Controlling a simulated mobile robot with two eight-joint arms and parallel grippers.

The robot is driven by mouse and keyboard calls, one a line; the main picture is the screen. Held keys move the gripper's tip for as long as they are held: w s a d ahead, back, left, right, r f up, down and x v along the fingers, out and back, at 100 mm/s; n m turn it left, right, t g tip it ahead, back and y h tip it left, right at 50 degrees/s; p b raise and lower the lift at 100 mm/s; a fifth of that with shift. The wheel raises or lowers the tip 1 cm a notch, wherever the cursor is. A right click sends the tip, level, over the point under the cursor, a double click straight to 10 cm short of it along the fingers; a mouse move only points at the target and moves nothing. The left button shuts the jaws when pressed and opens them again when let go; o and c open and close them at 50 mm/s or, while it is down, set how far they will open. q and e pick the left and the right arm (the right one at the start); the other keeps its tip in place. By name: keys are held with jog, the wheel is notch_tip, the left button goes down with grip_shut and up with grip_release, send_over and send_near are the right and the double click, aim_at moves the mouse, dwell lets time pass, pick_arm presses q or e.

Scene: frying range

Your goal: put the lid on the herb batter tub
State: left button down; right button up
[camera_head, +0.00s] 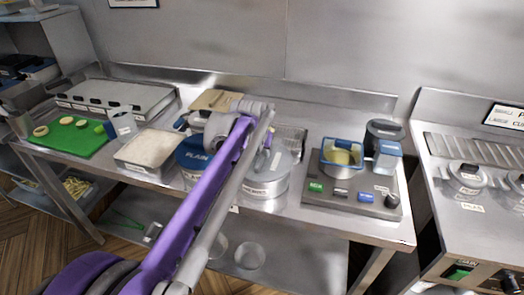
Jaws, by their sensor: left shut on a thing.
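A round steel tub (262,187) with a white label stands near the front edge of the steel counter, its label too small to read surely. A pale grey lid (281,162) shows at its top; I cannot tell if it is seated or just above. My left gripper (267,143) is mostly hidden behind my purple arm and looks shut on the lid's handle. Left of it is a tub with a blue lid (190,155) marked PLAIN, partly covered by my arm. My right gripper is not in view.
A pale shallow tray (147,150), a jug (122,126) and a green board (70,140) are to the left.

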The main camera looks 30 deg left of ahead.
pick_arm(q)
jog(key=shift+f, duration=0.3)
dwell(0.5)
jog(key=c, duration=0.7)
grip_release()
jog(key=shift+c, duration=0.2)
jog(key=shift+r, duration=0.1)
jog(key=v, duration=1)
jog(key=shift+s+r+p, duration=0.2)
jog(key=shift+r+p, duration=0.05)
jog(key=shift+p, duration=0.1)
jog(key=s+d+f+m+p, duration=0.1)
jog(key=s+d+f, duration=0.5)
jog(key=s+f, duration=0.3)
jog(key=s+d+f+m+h+p, duration=0.1)
jog(key=s+d+f+p, duration=0.1)
jog(key=s+d+f, duration=0.5)
jog(key=s+f, duration=0.3)
jog(key=s, duration=0.3)
jog(key=shift+s+d+m, duration=0.3)
jog(key=shift+s, duration=0.05)
